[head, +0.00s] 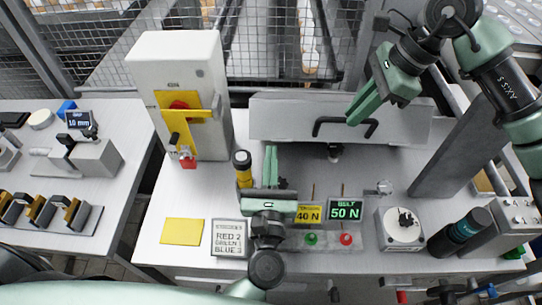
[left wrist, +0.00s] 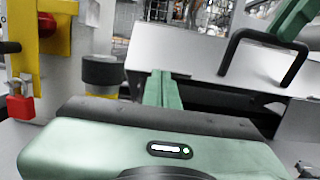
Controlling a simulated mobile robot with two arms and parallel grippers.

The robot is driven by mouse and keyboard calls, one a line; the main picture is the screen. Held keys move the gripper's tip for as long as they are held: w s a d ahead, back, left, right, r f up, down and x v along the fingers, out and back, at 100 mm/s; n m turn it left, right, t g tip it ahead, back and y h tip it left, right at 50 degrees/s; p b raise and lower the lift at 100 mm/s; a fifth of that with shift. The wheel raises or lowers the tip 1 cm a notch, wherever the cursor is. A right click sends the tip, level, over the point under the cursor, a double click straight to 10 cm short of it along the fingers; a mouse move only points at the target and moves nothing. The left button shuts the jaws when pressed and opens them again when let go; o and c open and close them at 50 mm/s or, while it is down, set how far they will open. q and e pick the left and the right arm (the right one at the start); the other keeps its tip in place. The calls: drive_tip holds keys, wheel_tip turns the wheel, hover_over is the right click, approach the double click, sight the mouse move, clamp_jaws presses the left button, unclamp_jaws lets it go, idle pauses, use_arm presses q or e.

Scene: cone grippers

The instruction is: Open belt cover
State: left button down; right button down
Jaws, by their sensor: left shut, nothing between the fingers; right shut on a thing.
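The belt cover (head: 280,118) is a light grey panel at the back of the table. It stands tilted up, with a darker grey area below its lower edge. Its black handle (head: 345,120) also shows in the left wrist view (left wrist: 232,52). My right gripper (head: 356,112) reaches down from the upper right and is shut on the handle; the exact contact is hard to see. My left gripper (head: 270,152) is shut and empty, low in front of the cover's left part. Its closed green fingers also show in the left wrist view (left wrist: 161,84).
A white cabinet (head: 190,75) with a yellow-and-red switch and red padlock stands left. A yellow-black cylinder (head: 243,170) is close beside my left gripper. Signs reading 40 N (head: 308,213) and 50 N (head: 345,210), a dial box (head: 400,232) and a dark cylinder (head: 460,232) stand in front and right.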

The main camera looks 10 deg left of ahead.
drive_tip(key=shift+w, duration=0.3)
drive_tip(key=shift+f, duration=0.1)
use_arm(q)
drive_tip(key=shift+w+r, duration=0.2)
drive_tip(key=shift+r, duration=0.7)
use_arm(e)
drive_tip(key=c, duration=1.6)
unclamp_jaws()
drive_tip(key=shift+w, duration=0.1)
use_arm(q)
drive_tip(key=shift+w+a+f, duration=0.15)
drive_tip(key=shift+w+a, duration=0.05)
drive_tip(key=shift+w, duration=0.05)
use_arm(e)
drive_tip(key=shift+o, duration=0.7)
drive_tip(key=shift+w+a+f, duration=0.1)
drive_tip(key=shift+w+a, duration=0.05)
